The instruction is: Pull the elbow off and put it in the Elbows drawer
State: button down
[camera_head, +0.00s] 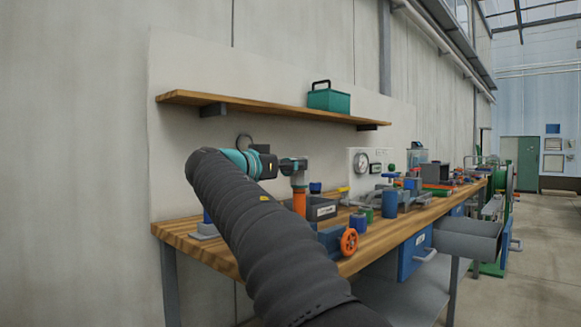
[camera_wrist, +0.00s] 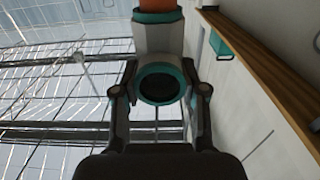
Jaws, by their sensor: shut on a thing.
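The elbow (camera_wrist: 157,40) is a grey fitting with teal rings; one round opening faces the wrist camera. In the head view the elbow (camera_head: 299,179) sits at the top of an upright orange pipe (camera_head: 299,202). The pipe also shows at the top edge of the wrist view (camera_wrist: 157,4). My gripper (camera_wrist: 161,90) is shut on the elbow, one finger on each side; it also shows in the head view (camera_head: 288,165). My arm hides the pipe's lower end. A grey drawer (camera_head: 468,241) stands pulled out below the bench; I cannot read its label.
A blue vise-like block (camera_head: 331,238) with an orange handwheel (camera_head: 349,241) stands on the wooden bench (camera_head: 392,232). Blue and green parts crowd the bench behind it. A shelf (camera_head: 260,107) with a teal box (camera_head: 328,100) hangs above. A blue drawer front (camera_head: 413,256) is nearby.

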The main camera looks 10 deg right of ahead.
jog(key=shift+r+p, duration=1.9)
jog(key=shift+r, duration=0.8)
